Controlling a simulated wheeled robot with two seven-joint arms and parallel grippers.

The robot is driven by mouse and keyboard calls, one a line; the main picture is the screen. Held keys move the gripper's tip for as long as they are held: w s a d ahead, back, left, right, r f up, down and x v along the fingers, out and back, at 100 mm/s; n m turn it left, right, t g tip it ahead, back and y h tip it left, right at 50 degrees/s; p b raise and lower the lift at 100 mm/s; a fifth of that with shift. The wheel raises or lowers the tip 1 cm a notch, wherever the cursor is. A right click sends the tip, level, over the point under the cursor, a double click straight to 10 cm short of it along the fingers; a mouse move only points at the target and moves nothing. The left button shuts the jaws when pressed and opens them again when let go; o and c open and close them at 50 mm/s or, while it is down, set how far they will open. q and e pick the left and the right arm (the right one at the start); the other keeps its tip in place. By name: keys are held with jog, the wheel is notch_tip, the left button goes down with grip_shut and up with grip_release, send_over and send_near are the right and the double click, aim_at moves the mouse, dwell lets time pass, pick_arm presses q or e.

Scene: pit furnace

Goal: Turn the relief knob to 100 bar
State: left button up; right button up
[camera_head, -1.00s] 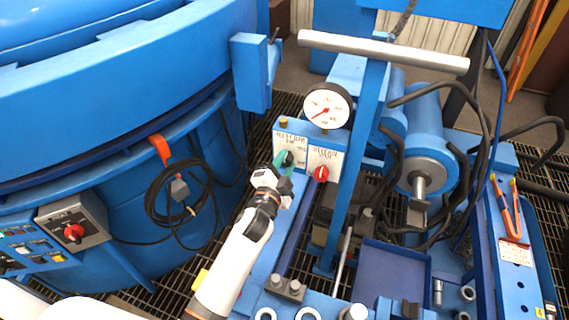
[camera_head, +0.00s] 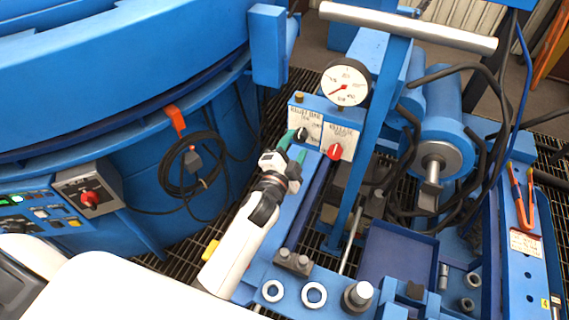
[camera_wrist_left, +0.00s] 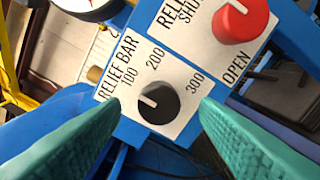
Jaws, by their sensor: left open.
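The relief knob (camera_wrist_left: 158,103) is black with a white pointer line, on a white plate (camera_wrist_left: 178,122) marked RELIEF BAR, 100, 200 and 300. In the left wrist view its pointer aims left and slightly up, toward the 100 side, a little below that number. The knob (camera_head: 301,134) also shows small in the head view. My left gripper (camera_head: 291,147) is open, its teal fingers on either side of the knob in the wrist view. No clear contact shows. My right gripper is not in view.
A red release knob (camera_wrist_left: 240,20), marked SHUT and OPEN, sits close beside the relief plate. A pressure gauge (camera_head: 346,82) stands behind the panel, next to a blue upright post (camera_head: 372,130). A hanging black cable coil (camera_head: 188,165) is left of my arm.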

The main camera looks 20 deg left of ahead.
pick_arm(q)
jog(key=s, duration=0.9)
jog(key=shift+s+a, duration=0.15)
